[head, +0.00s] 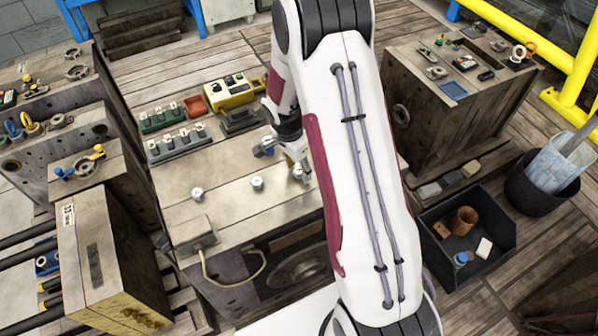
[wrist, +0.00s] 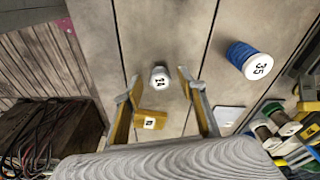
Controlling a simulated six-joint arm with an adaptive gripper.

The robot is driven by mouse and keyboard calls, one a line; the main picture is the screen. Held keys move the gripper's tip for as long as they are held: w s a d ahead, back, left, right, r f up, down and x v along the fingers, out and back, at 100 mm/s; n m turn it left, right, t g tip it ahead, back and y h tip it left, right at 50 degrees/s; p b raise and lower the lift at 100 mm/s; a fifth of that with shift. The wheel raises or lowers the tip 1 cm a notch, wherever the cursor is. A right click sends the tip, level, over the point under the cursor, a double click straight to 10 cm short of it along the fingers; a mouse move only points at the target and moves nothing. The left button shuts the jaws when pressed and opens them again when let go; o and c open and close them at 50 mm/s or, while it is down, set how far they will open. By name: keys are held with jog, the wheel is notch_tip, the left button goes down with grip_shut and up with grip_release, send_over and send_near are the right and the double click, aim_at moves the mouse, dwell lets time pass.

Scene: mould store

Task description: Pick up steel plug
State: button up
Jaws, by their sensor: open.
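A small grey-white plug (wrist: 159,77) with a "14" on its top stands between and just beyond the fingertips of my gripper (wrist: 160,84) in the wrist view. The fingers are spread apart with nothing held, and no contact with the plug shows. In the head view my gripper (head: 284,160) is low over the wooden-topped block (head: 225,220), partly hidden by my arm. Two small silvery plugs (head: 257,183) (head: 197,194) stand on that top to its left. I cannot tell which of them, if either, is the one marked 14.
In the wrist view a yellow numbered piece (wrist: 151,122) lies by the left finger, and a blue cylinder (wrist: 246,58) marked 35 lies right. Racks (head: 180,142) and a yellow box (head: 230,93) line the top's back. A black bin (head: 470,230) stands right.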

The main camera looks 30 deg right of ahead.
aim_at(298, 171)
jog(key=shift+f, duration=0.25)
dwell(0.3)
grip_shut()
jog(key=shift+r, duration=0.15)
notch_tip(298, 171, up, 10)
dwell(0.9)
dwell(0.4)
